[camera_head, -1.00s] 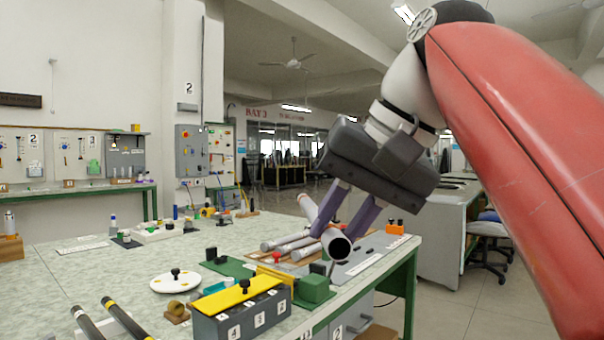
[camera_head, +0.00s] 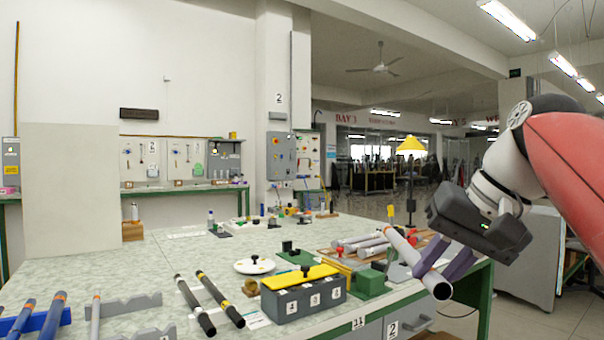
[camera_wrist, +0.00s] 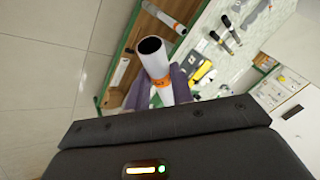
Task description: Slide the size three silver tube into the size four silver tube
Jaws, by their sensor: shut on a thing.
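My gripper (camera_head: 432,268) is shut on a silver tube (camera_head: 406,250) with an orange band, held tilted near the table's right end. Its dark open end points down toward the camera. In the wrist view the held tube (camera_wrist: 157,68) stands between the fingers, open mouth showing, orange band near them. Several other silver tubes (camera_head: 357,241) lie side by side on a brown board behind and left of the gripper. Another silver tube (camera_wrist: 165,18) with an orange band shows at the top of the wrist view. I cannot read which tube is which size.
Black rods (camera_head: 212,295) lie farther left. A yellow lamp (camera_head: 411,146) rises behind. The table's front left-centre has bare patches.

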